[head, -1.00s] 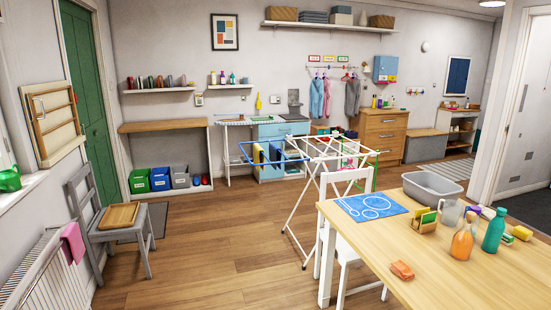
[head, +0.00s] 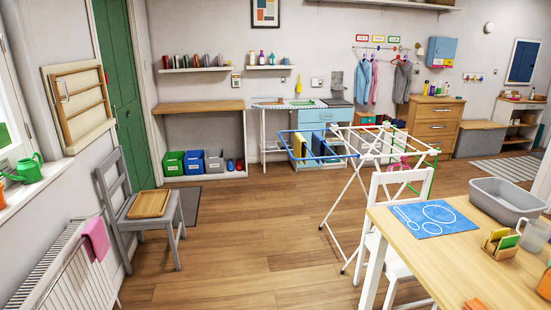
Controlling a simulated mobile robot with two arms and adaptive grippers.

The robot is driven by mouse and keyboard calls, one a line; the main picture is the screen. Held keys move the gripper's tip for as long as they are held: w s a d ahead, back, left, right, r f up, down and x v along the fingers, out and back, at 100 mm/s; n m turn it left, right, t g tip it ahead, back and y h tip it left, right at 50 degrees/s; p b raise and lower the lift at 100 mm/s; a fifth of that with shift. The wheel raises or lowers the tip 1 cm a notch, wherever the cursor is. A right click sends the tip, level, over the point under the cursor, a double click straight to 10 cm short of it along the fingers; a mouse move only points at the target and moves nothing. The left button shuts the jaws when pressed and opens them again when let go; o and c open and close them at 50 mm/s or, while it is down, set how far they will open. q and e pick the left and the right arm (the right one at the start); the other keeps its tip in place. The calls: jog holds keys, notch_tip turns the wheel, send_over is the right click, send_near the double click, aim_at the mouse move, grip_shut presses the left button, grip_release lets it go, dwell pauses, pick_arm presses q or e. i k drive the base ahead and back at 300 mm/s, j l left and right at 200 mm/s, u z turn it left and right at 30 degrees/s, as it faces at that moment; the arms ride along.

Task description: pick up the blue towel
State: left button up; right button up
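A white folding drying rack (head: 353,190) stands mid-room with a blue-framed wing on its left. A flat blue mat with white outlines (head: 433,219) lies on the wooden table. Neither of my grippers is in view.
The wooden table (head: 470,270) and a white chair (head: 398,200) stand at the right, the chair close to the rack. A grey chair with a wooden tray (head: 150,204) and a radiator (head: 60,275) are at left. The wood floor between is clear.

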aim_at(319, 149)
jog(key=i+u, duration=0.1)
jog(key=i, duration=1.85)
